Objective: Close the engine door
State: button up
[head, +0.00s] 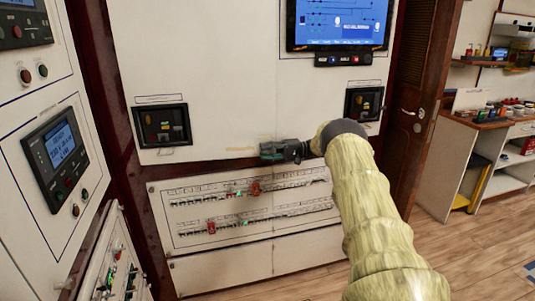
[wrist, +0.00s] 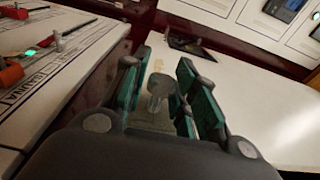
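I cannot tell for sure which panel is the engine door. The upper white cabinet panel (head: 215,70) bears a small orange label (head: 240,149) at its lower edge, too small to read. My gripper (head: 272,151) is in front of that edge, beside the label. In the wrist view its two green-padded fingers (wrist: 160,95) stand apart, with a small grey knob (wrist: 157,90) between them. I cannot tell whether either finger touches the knob. The panel also fills the right of the wrist view (wrist: 255,105).
A lower panel (head: 245,205) with breaker rows lies below my gripper. Control panels with screens (head: 60,145) stand at the left. A brown wooden door (head: 412,80) and a cluttered counter (head: 470,135) are at the right. The wooden floor (head: 460,245) there is clear.

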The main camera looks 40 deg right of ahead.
jog(key=shift+o, duration=1.2)
jog(key=shift+w, duration=0.1)
jog(key=shift+r, duration=0.1)
jog(key=shift+a, duration=0.1)
